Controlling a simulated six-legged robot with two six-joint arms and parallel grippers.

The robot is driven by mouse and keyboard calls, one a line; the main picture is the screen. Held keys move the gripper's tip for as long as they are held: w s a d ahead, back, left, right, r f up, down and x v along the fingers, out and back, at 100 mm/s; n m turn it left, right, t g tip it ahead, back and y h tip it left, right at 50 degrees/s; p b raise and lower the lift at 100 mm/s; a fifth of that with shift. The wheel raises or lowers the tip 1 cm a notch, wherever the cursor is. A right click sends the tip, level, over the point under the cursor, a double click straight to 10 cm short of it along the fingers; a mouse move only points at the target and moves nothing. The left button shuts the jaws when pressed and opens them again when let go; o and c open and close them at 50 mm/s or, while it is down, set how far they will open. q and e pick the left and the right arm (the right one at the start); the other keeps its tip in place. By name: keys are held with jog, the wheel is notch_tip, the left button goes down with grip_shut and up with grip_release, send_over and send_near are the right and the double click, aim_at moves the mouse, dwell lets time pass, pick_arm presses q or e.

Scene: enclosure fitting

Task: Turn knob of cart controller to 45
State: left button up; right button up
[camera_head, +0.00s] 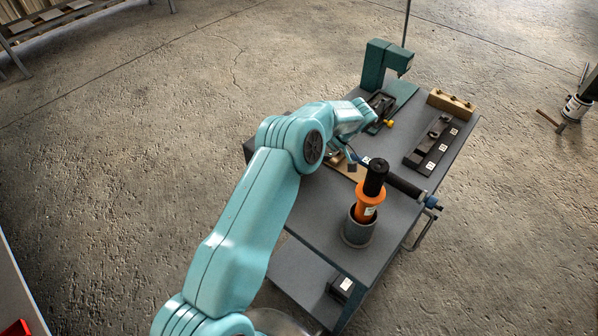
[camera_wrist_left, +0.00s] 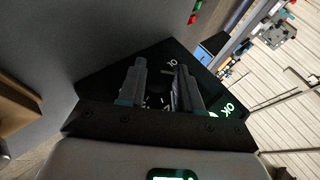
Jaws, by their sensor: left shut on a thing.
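In the head view my left arm reaches across the cart (camera_head: 390,225), and I cannot make out the controller or the knob there. My right gripper is in neither view.
An orange and black cylinder (camera_head: 367,205) stands in a grey cup (camera_head: 357,230) on the cart. A green press (camera_head: 385,63), a wooden block (camera_head: 451,103) and a dark strip with labels (camera_head: 432,150) are at the far side. Concrete floor surrounds the cart.

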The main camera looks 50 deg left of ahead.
pick_arm(q)
jog(key=shift+w+g+b, duration=0.1)
jog(key=shift+g+b, duration=0.35)
jog(key=shift+g, duration=0.15)
jog(key=o, duration=1)
jog(key=shift+o, duration=0.2)
jog(key=shift+a, duration=0.1)
